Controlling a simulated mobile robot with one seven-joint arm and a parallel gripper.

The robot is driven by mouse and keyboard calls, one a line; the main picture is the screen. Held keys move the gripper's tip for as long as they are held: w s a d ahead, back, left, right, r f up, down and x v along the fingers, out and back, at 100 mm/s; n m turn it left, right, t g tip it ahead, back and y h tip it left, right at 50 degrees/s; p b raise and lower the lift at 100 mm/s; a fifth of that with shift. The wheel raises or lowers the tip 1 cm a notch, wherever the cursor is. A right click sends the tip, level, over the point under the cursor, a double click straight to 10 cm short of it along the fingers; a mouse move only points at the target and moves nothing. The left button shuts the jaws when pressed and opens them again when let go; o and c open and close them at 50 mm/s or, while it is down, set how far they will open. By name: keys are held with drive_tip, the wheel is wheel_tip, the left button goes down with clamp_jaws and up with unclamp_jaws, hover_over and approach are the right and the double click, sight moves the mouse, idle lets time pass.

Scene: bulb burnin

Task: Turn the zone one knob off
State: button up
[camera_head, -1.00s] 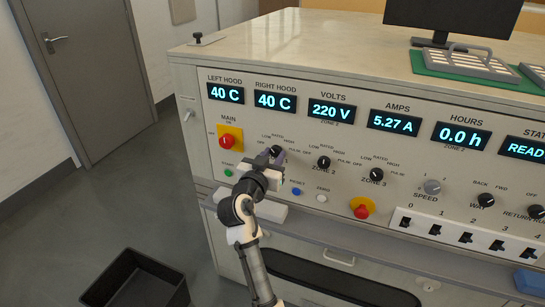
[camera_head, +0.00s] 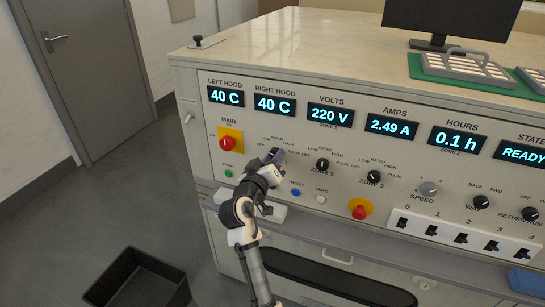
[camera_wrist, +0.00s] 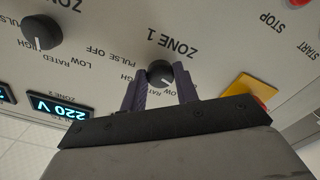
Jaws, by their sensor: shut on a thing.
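The zone one knob (camera_wrist: 159,73) is a round black knob on the pale panel, below the "ZONE 1" lettering as the wrist view shows it upside down. Its white mark points down and slightly right in that view, towards the low/rated lettering, which a finger partly covers. My gripper (camera_wrist: 159,88) has its two purple fingers on either side of the knob, shut on it. In the head view my gripper (camera_head: 273,160) is at the panel and hides most of this knob.
The zone 2 knob (camera_head: 322,164) and zone 3 knob (camera_head: 374,177) sit to the right. The red main switch (camera_head: 227,143) on its yellow plate is at left, above a green start button (camera_head: 229,173). A ledge (camera_head: 330,244) runs below. The amps display (camera_head: 391,126) reads 2.49 A.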

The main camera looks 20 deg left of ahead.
drive_tip(key=shift+n, duration=0.4)
drive_tip(key=o, duration=1)
drive_tip(key=s+b, duration=0.1)
drive_tip(key=s, duration=0.3)
drive_tip(key=s+b, duration=0.1)
drive_tip(key=s, duration=0.4)
drive_tip(key=s+b, duration=0.1)
drive_tip(key=s, duration=0.3)
drive_tip(key=shift+s+a, duration=0.25)
drive_tip(key=shift+s, duration=0.15)
